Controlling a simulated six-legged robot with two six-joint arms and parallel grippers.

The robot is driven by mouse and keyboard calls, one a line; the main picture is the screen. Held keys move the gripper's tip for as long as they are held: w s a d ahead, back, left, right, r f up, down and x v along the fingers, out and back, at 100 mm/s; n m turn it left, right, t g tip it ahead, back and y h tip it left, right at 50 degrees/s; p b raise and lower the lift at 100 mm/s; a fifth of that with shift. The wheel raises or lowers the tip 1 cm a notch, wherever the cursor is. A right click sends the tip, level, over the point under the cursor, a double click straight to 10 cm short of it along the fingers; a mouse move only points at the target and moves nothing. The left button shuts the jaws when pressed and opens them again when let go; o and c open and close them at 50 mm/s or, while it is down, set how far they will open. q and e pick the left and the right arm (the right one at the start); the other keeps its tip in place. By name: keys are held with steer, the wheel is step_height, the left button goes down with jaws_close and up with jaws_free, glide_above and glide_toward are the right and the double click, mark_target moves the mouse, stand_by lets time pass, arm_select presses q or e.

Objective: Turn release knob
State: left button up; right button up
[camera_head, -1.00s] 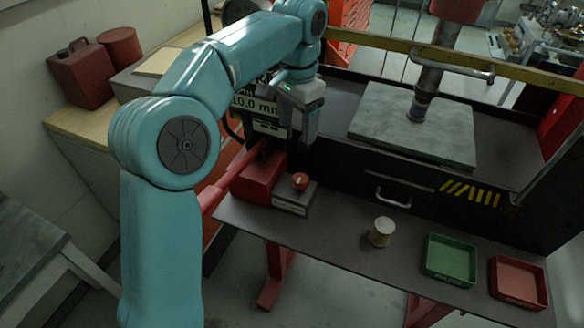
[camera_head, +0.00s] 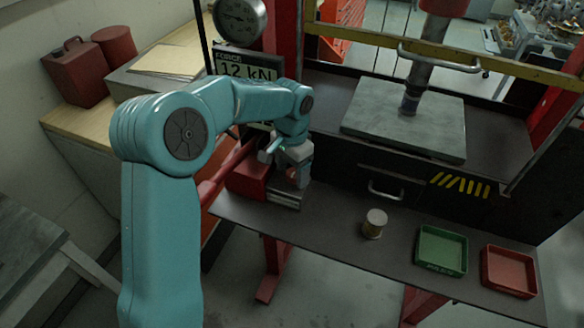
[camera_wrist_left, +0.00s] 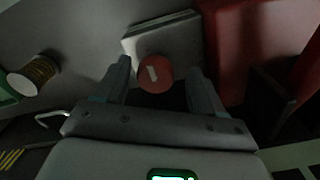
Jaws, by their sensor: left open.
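The red release knob (camera_wrist_left: 155,74) with a pale mark sits on a small grey block in the left wrist view. My left gripper (camera_wrist_left: 159,78) is open and points down. Its two fingers appear on either side of the knob in the wrist view; whether they touch it I cannot tell. In the head view the left gripper (camera_head: 301,180) is low over the block. My right gripper is not in view.
A cylindrical container (camera_head: 374,223), a green tray (camera_head: 442,250) and a red tray (camera_head: 509,271) stand on the dark bench to the right. A grey plate (camera_head: 405,125) lies under the press column. A gauge (camera_head: 239,17) and a lit kN display (camera_head: 243,68) stand behind the arm.

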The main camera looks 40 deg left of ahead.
arm_select(q)
steer(key=shift+w+d, duration=0.35)
steer(key=shift+d, duration=0.1)
steer(key=shift+w+d, duration=0.1)
steer(key=shift+d, duration=0.1)
steer(key=shift+c, duration=1.2)
steer(key=shift+a, duration=0.2)
steer(key=c, duration=0.6)
steer(key=shift+s+a, duration=0.35)
steer(key=shift+s, duration=0.05)
steer(key=shift+c, duration=1.1)
steer(key=shift+w+d, duration=0.15)
steer(key=shift+d, duration=0.1)
steer(key=shift+a, duration=0.15)
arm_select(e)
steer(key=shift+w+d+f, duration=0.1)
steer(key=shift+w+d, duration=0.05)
